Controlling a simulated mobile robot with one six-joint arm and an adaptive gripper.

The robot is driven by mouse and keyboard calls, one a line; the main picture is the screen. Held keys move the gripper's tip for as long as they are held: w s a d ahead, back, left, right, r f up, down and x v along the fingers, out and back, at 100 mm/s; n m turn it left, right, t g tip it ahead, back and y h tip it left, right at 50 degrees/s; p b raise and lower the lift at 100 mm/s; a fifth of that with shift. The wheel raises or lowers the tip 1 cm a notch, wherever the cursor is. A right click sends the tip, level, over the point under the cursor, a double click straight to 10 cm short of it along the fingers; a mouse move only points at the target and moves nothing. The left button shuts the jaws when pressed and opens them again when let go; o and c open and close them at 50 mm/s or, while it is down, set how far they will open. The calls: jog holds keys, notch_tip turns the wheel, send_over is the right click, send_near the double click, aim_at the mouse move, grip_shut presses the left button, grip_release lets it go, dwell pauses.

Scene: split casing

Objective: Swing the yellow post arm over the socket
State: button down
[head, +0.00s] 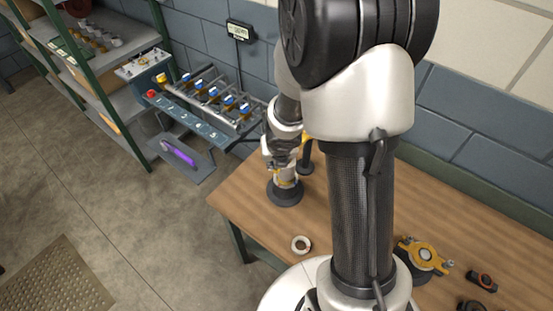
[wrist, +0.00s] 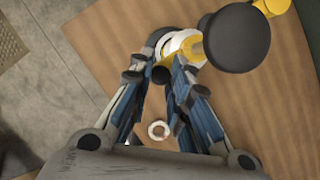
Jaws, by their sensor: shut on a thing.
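The post (head: 306,166) stands dark on the wooden bench, with its yellow arm (head: 307,140) at the top, partly hidden behind my arm. In the wrist view, a dark round head (wrist: 237,37) covers part of the scene, with yellow arm (wrist: 270,7) beyond it at the top edge. The socket (head: 285,194) is a dark round base left of the post, with a white-and-yellow part (head: 286,178) upright on it. My gripper (head: 279,164) is at the top of this part; its fingers (wrist: 158,74) are closed around it. Their exact contact is hidden.
A loose white ring (head: 301,244) lies on the bench (head: 245,205) near its front edge. A yellow flange (head: 425,256) and dark fittings (head: 482,281) lie at the right. A blue rack (head: 205,105) and shelves (head: 120,50) stand beyond the left bench edge.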

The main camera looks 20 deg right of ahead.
jog(key=shift+d, duration=0.1)
dwell(0.3)
jog(key=c, duration=1.6)
grip_release()
jog(key=shift+s, duration=0.1)
jog(key=shift+o, duration=0.4)
